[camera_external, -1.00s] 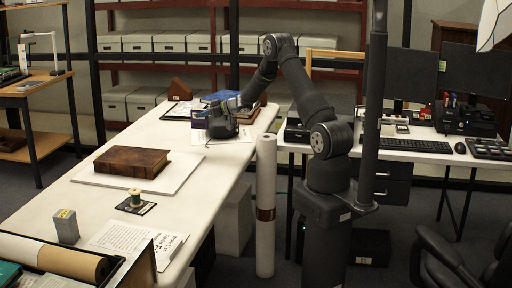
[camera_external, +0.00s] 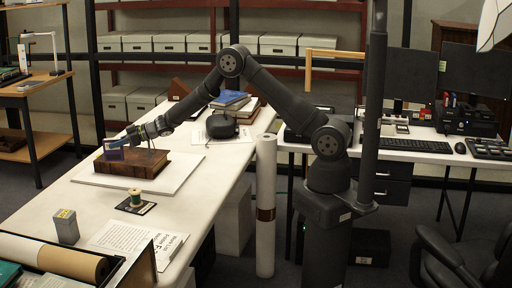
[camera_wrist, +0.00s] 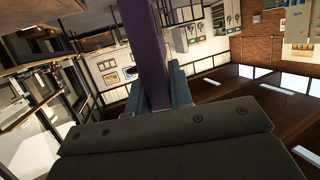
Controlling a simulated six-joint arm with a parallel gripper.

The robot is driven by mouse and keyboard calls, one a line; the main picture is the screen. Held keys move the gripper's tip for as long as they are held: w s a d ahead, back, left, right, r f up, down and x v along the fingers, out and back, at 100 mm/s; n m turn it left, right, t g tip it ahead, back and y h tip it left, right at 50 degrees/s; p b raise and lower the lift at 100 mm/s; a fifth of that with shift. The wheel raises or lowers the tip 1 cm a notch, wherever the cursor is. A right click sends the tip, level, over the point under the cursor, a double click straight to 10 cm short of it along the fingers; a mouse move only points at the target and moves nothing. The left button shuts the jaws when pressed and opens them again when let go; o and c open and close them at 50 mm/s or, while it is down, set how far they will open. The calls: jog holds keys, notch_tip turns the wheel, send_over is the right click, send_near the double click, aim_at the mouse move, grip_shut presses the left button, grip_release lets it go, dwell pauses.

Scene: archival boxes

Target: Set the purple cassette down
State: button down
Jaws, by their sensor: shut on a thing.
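The purple cassette (camera_external: 115,152) is in my gripper (camera_external: 124,143), over the left part of a brown leather book (camera_external: 150,163) in the external view. I cannot tell whether the cassette touches the book's cover or hangs just above it. In the wrist view the cassette (camera_wrist: 143,50) stands out as a tall purple slab between the two blue-grey fingers of my gripper (camera_wrist: 156,92). The fingers are shut on it. The cassette's far end is cut off by the top edge of the wrist view.
The book lies on a white board (camera_external: 185,170) on the long white table (camera_external: 60,195). A thread spool (camera_external: 136,197) and a small grey box (camera_external: 66,226) stand nearer. A dark rounded object (camera_external: 222,125) and stacked books (camera_external: 230,100) are farther back. The table's left side is clear.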

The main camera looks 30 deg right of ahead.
jog(key=shift+s+a+f, duration=1)
jog(key=shift+a+f, duration=0.85)
jog(key=shift+a, duration=0.35)
jog(key=shift+s+a+f, duration=1)
jog(key=shift+a+f, duration=0.8)
jog(key=shift+a, duration=0.35)
jog(key=shift+s+a+f, duration=1)
jog(key=shift+a+f, duration=0.85)
jog(key=shift+a, duration=0.35)
jog(key=shift+f, duration=0.2)
jog(key=c, duration=1.3)
grip_release()
jog(key=shift+r, duration=0.1)
jog(key=shift+s+d+r, duration=0.1)
jog(key=shift+d+r, duration=0.15)
jog(key=shift+d, duration=0.1)
jog(key=v, duration=1.1)
jog(key=shift+d+r, duration=0.1)
jog(key=shift+d, duration=0.05)
